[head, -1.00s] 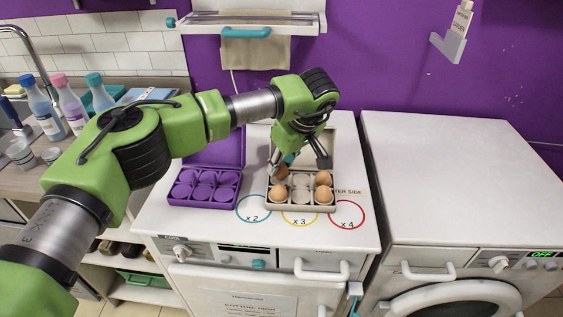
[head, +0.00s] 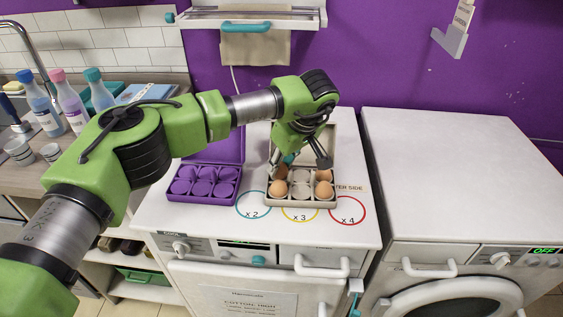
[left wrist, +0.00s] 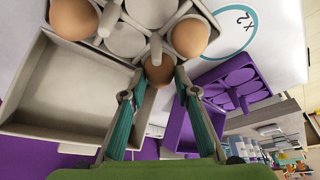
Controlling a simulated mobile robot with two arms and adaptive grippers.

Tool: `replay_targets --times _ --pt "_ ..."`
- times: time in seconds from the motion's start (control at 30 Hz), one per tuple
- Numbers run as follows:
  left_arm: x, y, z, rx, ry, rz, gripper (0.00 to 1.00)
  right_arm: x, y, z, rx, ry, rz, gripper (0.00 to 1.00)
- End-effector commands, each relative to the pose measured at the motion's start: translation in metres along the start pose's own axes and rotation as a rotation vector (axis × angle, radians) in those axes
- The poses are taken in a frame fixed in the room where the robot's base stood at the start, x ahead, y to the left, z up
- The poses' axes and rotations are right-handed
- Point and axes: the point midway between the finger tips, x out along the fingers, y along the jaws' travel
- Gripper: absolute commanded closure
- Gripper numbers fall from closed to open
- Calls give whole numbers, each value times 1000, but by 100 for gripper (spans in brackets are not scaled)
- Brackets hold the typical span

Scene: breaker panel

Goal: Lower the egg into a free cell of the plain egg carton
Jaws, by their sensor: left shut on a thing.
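The plain grey-beige egg carton (head: 329,203) stands open on the white machine top, its lid (head: 318,143) tilted up at the back. Brown eggs sit in its front left (head: 277,188), front right (head: 323,191) and back right cells; the two middle cells (head: 300,190) look empty. My left gripper (head: 284,164) is over the back left cell, shut on a brown egg (head: 280,173). In the left wrist view the held egg (left wrist: 160,71) is between the fingertips, low at that cell. I cannot tell whether it touches the bottom. My right gripper is not in view.
An open purple carton (head: 205,184) with empty cells stands just left of the plain carton. Printed circles (head: 347,210) mark the machine top in front. A second white machine (head: 450,170) with a clear top is at the right. Bottles (head: 70,103) stand at the far left.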

Motion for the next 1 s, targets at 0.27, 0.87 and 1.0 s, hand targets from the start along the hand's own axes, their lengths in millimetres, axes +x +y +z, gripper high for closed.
replay_targets --times 0.27,0.87,1.0 --pt "4 0 2 0 0 0 93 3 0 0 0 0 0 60" --pt "8 0 3 0 0 0 52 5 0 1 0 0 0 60" --pt "8 0 3 0 0 0 52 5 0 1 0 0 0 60"
